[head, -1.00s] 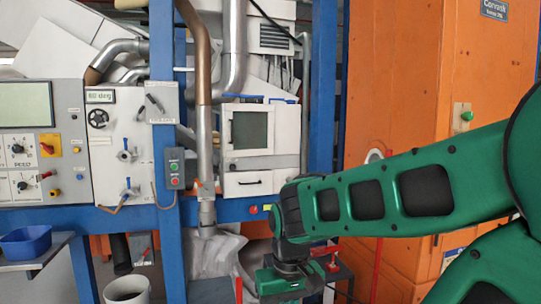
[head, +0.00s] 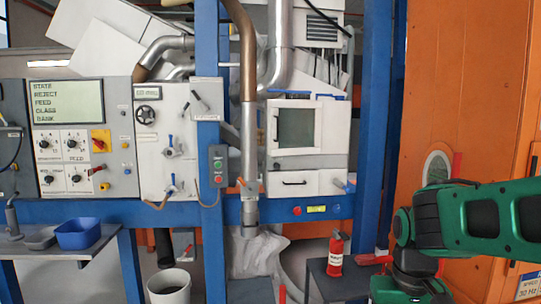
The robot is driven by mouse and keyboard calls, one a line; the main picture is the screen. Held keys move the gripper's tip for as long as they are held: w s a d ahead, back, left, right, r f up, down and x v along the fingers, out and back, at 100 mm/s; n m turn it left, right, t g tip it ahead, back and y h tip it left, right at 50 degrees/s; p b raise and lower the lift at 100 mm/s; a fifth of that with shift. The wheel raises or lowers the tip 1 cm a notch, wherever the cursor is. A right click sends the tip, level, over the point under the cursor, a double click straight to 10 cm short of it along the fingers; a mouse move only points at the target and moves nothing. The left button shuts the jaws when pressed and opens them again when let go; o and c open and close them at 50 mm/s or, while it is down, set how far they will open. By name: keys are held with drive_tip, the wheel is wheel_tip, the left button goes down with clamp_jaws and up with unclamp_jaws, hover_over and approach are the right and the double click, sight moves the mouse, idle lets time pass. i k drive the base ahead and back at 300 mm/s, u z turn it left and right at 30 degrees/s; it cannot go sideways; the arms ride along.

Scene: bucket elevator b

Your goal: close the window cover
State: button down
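An oval window (head: 437,168) with a pale rim and a grey pane sits in the orange casing at the right. A narrow red piece (head: 457,165) stands at its right edge; I cannot tell whether it is an open cover seen edge-on. A square dark window (head: 298,127) sits in the front of a white cabinet at the centre, its white frame flat against the cabinet. My green arm crosses the lower right, in front of the orange casing and below the oval window. My gripper's fingers are below the picture's bottom edge.
Blue posts (head: 372,130) rise between the cabinet and the orange casing (head: 470,70). A control panel (head: 75,140), a blue bin (head: 78,233) and a white bucket (head: 170,287) are at the left.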

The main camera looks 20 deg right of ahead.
sight(275, 151)
drive_tip(key=z, duration=0.1)
drive_tip(key=i, duration=1)
drive_tip(key=u, duration=0.1)
